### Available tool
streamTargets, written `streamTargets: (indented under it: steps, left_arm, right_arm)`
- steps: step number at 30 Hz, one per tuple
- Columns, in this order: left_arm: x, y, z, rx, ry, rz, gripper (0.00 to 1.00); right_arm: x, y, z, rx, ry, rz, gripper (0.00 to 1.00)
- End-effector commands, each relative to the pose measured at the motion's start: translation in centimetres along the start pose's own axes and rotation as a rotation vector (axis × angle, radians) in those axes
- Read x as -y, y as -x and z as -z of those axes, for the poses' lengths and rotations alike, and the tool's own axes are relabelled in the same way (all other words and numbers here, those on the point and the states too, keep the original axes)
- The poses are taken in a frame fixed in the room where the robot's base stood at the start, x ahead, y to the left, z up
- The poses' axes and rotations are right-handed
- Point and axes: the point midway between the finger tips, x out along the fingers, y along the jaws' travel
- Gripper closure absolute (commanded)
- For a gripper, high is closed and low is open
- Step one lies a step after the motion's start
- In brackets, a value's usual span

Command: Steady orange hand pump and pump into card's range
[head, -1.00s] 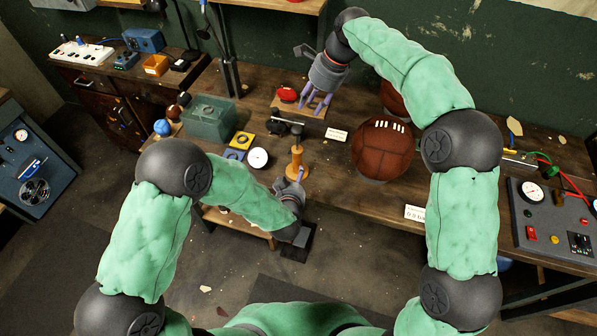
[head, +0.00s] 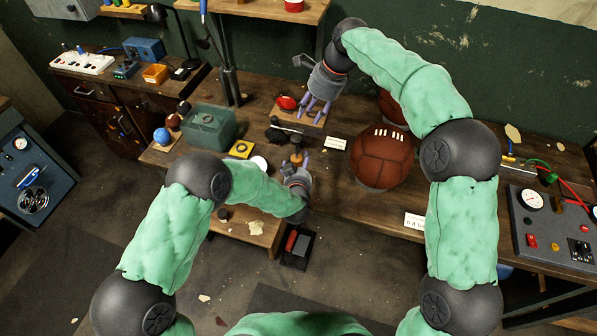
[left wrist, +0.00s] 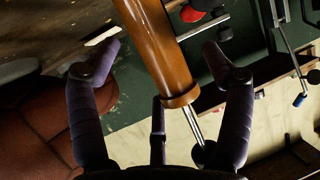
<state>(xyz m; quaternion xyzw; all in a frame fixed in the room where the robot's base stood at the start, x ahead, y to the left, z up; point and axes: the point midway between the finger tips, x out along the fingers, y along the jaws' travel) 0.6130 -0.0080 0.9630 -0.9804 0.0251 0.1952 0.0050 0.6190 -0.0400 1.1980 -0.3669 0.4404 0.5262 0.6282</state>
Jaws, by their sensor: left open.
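The orange hand pump (head: 297,158) stands upright on the workbench, with a dark bar (head: 285,128) near its top. Its lower part is hidden behind my left gripper (head: 299,168) in the head view. In the left wrist view the pump's orange barrel (left wrist: 158,45) and shiny rod lie between the spread purple fingers of my left gripper (left wrist: 165,50), which is open. I see no firm contact. My right gripper (head: 314,108) is open and empty, beyond the pump. A small white card (head: 336,143) lies right of the pump; another card (head: 414,220) is at the bench's front edge.
A brown leather ball (head: 382,160) sits right of the pump, with a second ball (head: 391,108) behind. A red object (head: 286,102) is near my right gripper. A green box (head: 209,127) and yellow block (head: 241,149) stand left. A gauge panel (head: 552,222) is at right.

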Motion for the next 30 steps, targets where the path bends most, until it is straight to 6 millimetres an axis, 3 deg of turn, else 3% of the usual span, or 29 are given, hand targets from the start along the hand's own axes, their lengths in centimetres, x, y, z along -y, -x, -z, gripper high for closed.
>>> streamTargets:
  steps: [6, 14, 16, 23, 24, 30]
  left_arm:
    - [-0.01, -1.31, 0.00, 0.000, -0.001, -0.001, 0.20]
    - [-0.02, -1.42, 0.02, 0.000, -0.001, -0.001, 0.20]
    - [-0.01, -1.41, 0.02, 0.000, -0.001, -0.001, 0.31]
    - [0.00, -1.40, 0.00, 0.000, -0.001, -0.001, 0.96]
    - [-0.01, -1.40, 0.00, 0.000, -0.001, -0.001, 1.00]
    - [-0.01, -1.39, -0.01, 0.000, -0.001, -0.001, 1.00]
  right_arm:
    - [0.00, 0.00, 0.00, 0.000, 0.000, 0.000, 0.61]
    - [0.00, 0.01, 0.00, 0.000, 0.000, 0.000, 0.61]
    - [0.00, 0.00, 0.00, 0.000, 0.000, 0.000, 0.61]
    - [0.00, 0.00, 0.00, 0.000, 0.000, 0.000, 0.61]
    - [0.00, 0.00, 0.00, 0.000, 0.000, 0.000, 0.61]
    - [0.00, 0.00, 0.00, 0.000, 0.000, 0.000, 0.61]
